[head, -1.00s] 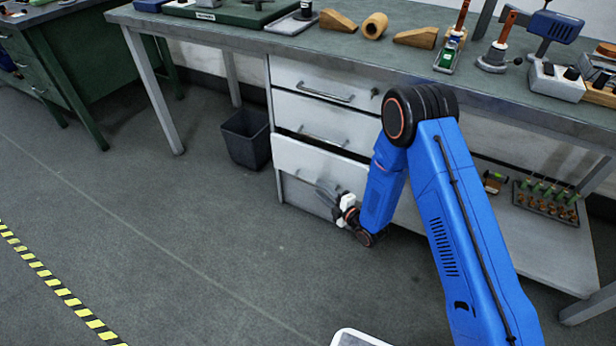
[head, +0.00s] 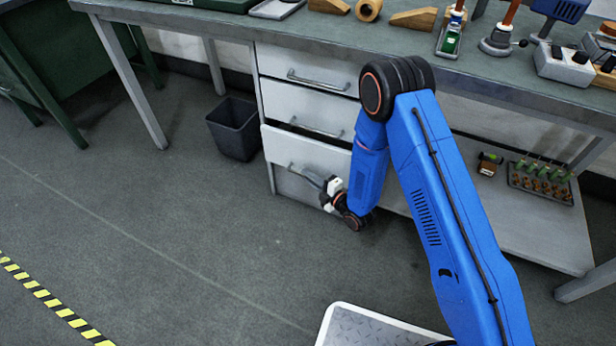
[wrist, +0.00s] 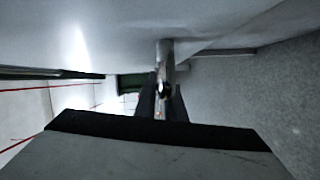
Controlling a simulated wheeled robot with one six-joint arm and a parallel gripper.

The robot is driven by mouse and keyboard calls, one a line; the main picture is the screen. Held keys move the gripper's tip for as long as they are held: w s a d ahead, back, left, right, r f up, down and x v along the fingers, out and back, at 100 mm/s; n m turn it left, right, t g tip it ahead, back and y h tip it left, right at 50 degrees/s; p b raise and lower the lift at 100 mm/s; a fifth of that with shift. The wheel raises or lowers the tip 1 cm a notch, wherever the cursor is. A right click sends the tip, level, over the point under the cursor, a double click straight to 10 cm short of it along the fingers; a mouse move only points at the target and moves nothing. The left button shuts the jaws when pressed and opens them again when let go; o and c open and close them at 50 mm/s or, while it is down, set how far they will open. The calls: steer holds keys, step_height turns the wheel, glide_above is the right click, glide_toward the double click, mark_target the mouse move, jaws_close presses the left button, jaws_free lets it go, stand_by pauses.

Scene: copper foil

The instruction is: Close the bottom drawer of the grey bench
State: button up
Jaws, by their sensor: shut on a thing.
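The grey bench (head: 480,92) has a stack of three pale drawers under its top. The bottom drawer (head: 285,146) stands slightly out past the drawer above it. Its bar handle (head: 294,169) shows at the left, and my arm hides the right part of its front. My gripper (head: 322,182) is at this handle, low above the floor. In the wrist view, the handle (wrist: 165,52) runs in between the dark fingers of my gripper (wrist: 161,98), which is shut on it. The drawer's inside is not visible.
A dark bin (head: 234,128) stands on the floor left of the drawers. A low shelf (head: 520,225) on the right holds a rack of small tools (head: 541,183). The bench leg (head: 130,85) is further left. The floor in front and to the left is clear.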

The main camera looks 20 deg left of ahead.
mark_target(318, 172)
steer(key=shift+w+d, duration=0.2)
steer(key=shift+w, duration=1.95)
jaws_close()
steer(key=o, duration=0.7)
jaws_free()
steer(key=shift+c, duration=0.2)
steer(key=shift+d, duration=0.15)
